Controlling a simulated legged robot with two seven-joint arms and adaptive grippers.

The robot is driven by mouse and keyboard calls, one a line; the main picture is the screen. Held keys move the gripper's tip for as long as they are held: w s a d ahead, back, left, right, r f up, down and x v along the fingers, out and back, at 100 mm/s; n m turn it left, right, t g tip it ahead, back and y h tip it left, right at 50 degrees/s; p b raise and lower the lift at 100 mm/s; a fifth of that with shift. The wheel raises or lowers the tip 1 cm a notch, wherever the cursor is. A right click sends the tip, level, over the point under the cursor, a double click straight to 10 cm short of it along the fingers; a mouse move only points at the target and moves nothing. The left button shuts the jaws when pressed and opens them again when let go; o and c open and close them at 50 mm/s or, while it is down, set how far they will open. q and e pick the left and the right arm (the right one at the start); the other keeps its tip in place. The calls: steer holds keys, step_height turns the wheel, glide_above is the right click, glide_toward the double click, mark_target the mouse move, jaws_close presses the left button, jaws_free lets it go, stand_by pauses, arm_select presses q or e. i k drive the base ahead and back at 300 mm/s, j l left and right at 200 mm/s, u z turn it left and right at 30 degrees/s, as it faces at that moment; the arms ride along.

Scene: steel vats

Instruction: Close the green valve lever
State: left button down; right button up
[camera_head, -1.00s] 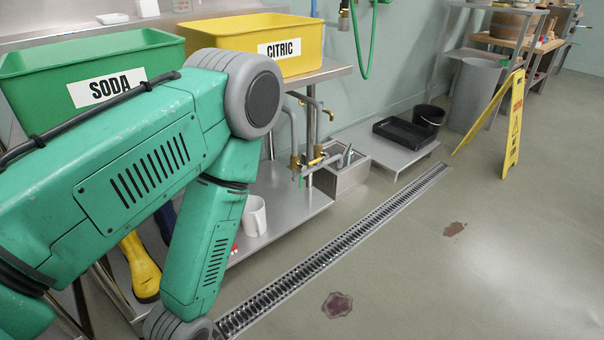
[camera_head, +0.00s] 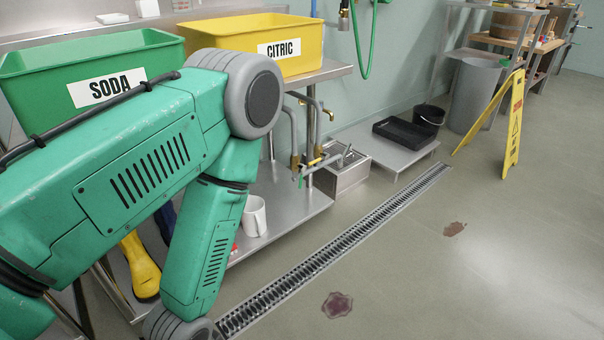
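Two grey pipes with brass valves come down below the yellow bin. A thin, greenish-grey bar (camera_head: 318,165) sticks out by the lower valve toward the small steel sink. A small green part (camera_head: 300,182) shows at its left end. Which piece is the green valve lever is too small to tell for sure. My green arm comes in from the left and bends down in front of the bench, left of the valves. Its gripper is out of the picture below. My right gripper does not show.
A green SODA bin (camera_head: 150,50) and a yellow CITRIC bin (camera_head: 312,35) stand on the steel bench. A white mug (camera_head: 254,216) is on the lower shelf. A small steel sink (camera_head: 345,178) stands beside the valves.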

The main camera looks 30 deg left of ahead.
mark_target(301, 167)
steer(key=i+l+u, duration=0.3)
steer(key=i+l, duration=0.15)
steer(key=i, duration=0.25)
steer(key=i+l+u, duration=0.3)
steer(key=i+l, duration=0.3)
steer(key=i, duration=0.1)
